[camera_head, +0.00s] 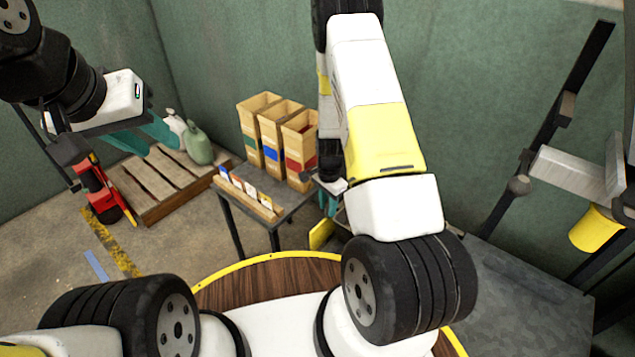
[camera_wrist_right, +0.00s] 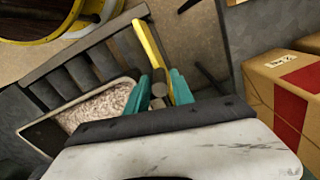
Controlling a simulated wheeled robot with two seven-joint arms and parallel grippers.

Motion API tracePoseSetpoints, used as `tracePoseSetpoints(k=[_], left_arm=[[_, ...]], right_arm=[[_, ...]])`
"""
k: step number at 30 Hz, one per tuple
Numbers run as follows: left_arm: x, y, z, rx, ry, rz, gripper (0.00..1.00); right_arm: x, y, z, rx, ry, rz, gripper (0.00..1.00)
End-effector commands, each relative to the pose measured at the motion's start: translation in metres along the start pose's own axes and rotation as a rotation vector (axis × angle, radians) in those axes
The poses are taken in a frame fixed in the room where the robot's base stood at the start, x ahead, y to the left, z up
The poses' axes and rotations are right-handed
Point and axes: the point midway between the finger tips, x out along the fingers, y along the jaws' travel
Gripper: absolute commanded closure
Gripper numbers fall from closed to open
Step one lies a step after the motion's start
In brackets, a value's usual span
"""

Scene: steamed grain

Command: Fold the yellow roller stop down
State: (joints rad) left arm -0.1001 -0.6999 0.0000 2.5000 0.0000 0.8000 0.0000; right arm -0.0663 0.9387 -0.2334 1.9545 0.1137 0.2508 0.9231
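The yellow roller stop (camera_wrist_right: 148,45) shows in the right wrist view as a slanted yellow bar, raised at the edge of a dark slatted roller rack (camera_wrist_right: 72,78). A yellow piece (camera_head: 320,234), probably the same stop, shows in the head view beside my right arm. In the head view my arm mostly hides this gripper. My left gripper (camera_head: 148,134) is open and empty, above a pallet.
A tray of speckled grain (camera_wrist_right: 105,105) lies by the rack. A small table (camera_head: 285,192) with a card holder and several wooden bins (camera_head: 270,130) stands left of my right arm. The wooden pallet (camera_head: 160,180) holds bottles. A cardboard box (camera_wrist_right: 285,90) is at right.

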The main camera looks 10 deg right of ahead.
Motion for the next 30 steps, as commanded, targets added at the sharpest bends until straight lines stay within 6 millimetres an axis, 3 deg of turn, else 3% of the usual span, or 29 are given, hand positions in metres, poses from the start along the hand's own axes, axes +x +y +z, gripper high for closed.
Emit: tracePoseSetpoints(k=[2, 6, 30], left_arm=[[0.0, 0.0, 0.0, 0.0, 0.0, 0.0, 0.64], [0.0, 0.0, 0.0, 0.0, 0.0, 0.0, 0.64], [0.0, 0.0, 0.0, 0.0, 0.0, 0.0, 0.64]], right_arm=[[-0.0002, 0.0, 0.0, 0.0, 0.0, 0.0, 0.73], [-0.0004, 0.0001, 0.0001, 0.0, 0.0, 0.0, 1.0], [-0.0009, 0.0, 0.0001, -0.001, 0.0, 0.0, 1.0]])
